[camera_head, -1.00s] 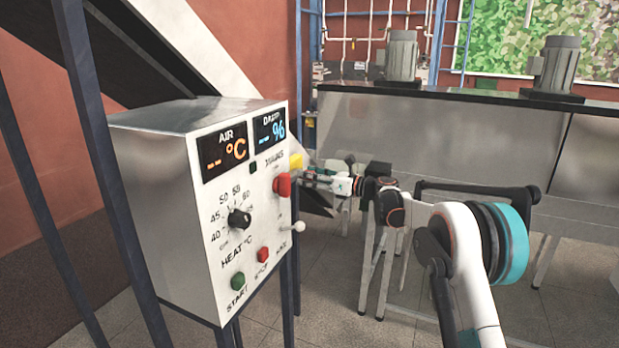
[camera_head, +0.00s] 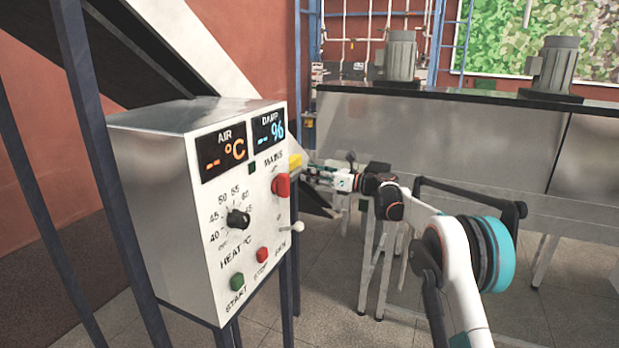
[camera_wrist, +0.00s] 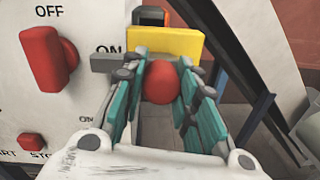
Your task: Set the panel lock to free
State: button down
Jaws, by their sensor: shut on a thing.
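The white control panel (camera_head: 245,215) stands at the left in the head view, its front turned right. A yellow block (camera_wrist: 177,42) with a rounded red knob (camera_wrist: 161,82) before it shows beyond the panel front in the wrist view. I take these to be the panel lock; no lock label is readable. The yellow block also shows at the panel's right edge in the head view (camera_head: 295,161). My gripper (camera_wrist: 163,66) has its teal fingers on both sides of the red knob and is shut on it. The fingertips partly hide the knob's sides.
A red mains switch (camera_wrist: 48,58), with OFF above it and ON to its right, sits close left of my fingers. A black heat dial (camera_head: 238,219), green start button (camera_head: 237,282) and red stop button (camera_head: 262,255) are lower on the panel. A metal-sided bench (camera_head: 440,135) stands behind.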

jog(key=shift+w+d+r, duration=0.1)
jog(key=shift+w+r, duration=0.05)
jog(key=c, duration=1.5)
grip_release()
jog(key=shift+c, duration=0.2)
jog(key=o, duration=0.3)
jog(key=shift+w, duration=0.15)
jog(key=v, duration=1.2)
